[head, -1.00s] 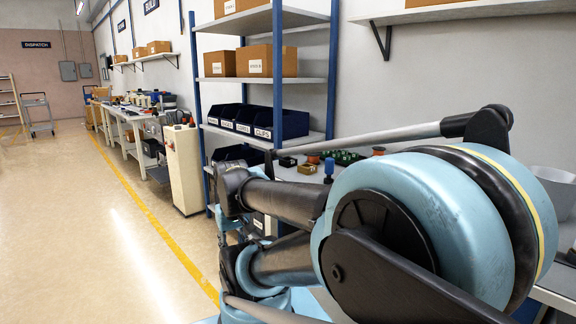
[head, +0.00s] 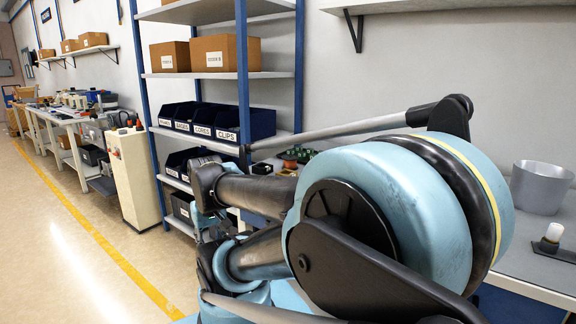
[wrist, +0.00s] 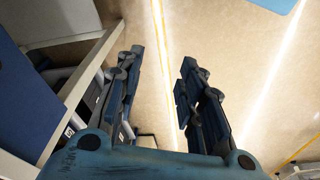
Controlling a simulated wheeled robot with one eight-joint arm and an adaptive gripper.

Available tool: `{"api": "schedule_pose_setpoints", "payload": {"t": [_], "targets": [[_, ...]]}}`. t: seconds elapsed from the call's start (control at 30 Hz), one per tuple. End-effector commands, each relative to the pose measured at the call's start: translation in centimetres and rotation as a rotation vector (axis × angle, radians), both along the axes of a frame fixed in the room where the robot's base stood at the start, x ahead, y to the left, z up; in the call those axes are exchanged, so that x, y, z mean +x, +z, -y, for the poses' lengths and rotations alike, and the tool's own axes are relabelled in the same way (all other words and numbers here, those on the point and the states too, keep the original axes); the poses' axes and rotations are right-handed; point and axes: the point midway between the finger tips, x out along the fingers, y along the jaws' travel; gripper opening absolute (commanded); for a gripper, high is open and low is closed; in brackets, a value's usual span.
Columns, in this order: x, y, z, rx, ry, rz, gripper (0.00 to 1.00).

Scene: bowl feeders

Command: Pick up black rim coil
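I cannot make out a black rim coil in either view. Small parts, including a green tray (head: 303,153), stand on the bench behind my arm, too small and too covered to tell apart. My gripper (wrist: 162,62) shows in the wrist view with its two fingers wide apart and nothing between them. It hangs over the bare floor, next to a shelf or bench side at the left. In the head view my folded arm fills the middle and hides much of the bench.
A grey bowl (head: 541,188) and a small white-topped part (head: 551,236) stand on the bench at the right. A blue-post shelf rack (head: 243,90) holds cartons and dark bins (head: 238,124). A cream cabinet (head: 134,176) stands left. The floor (head: 60,240) at the left is clear.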

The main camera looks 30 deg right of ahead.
Motion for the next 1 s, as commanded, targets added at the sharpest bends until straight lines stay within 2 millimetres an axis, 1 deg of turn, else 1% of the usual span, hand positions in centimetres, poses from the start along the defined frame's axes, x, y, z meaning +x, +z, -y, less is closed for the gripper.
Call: {"api": "schedule_pose_setpoints", "payload": {"t": [0.03, 0.07, 0.1, 0.17, 0.27, 0.37, 0.4, 0.47, 0.57, 0.67, 0.7, 0.77, 0.87, 0.97, 1.0], "targets": [[-0.4, 0.3, 0.0, 0.001, -0.005, 0.006, 0.51], [-0.7, 0.6, 0.1, 0.003, -0.012, 0.01, 0.58], [-0.6, 0.9, 0.1, 0.007, -0.028, 0.01, 0.67], [-0.1, 1.7, 0.3, 0.018, -0.071, 0.006, 0.8], [1.4, 3.7, 1.1, 0.05, -0.194, -0.005, 0.8], [3.4, 6.5, 2.2, 0.097, -0.365, -0.02, 0.8], [4.3, 7.6, 2.8, 0.117, -0.44, -0.025, 0.8], [5.7, 9.3, 3.9, 0.147, -0.552, -0.034, 0.8], [7.9, 11.9, 5.9, 0.199, -0.739, -0.05, 0.8], [10.1, 14.3, 8.3, 0.251, -0.925, -0.064, 0.8], [10.9, 15.2, 9.4, 0.271, -0.998, -0.071, 0.8], [12.1, 16.6, 11.2, 0.303, -1.109, -0.079, 0.8], [14.0, 18.7, 14.5, 0.356, -1.292, -0.096, 0.8], [15.5, 20.5, 18.2, 0.41, -1.473, -0.111, 0.8], [16.1, 21.2, 19.8, 0.433, -1.546, -0.118, 0.8]]}}
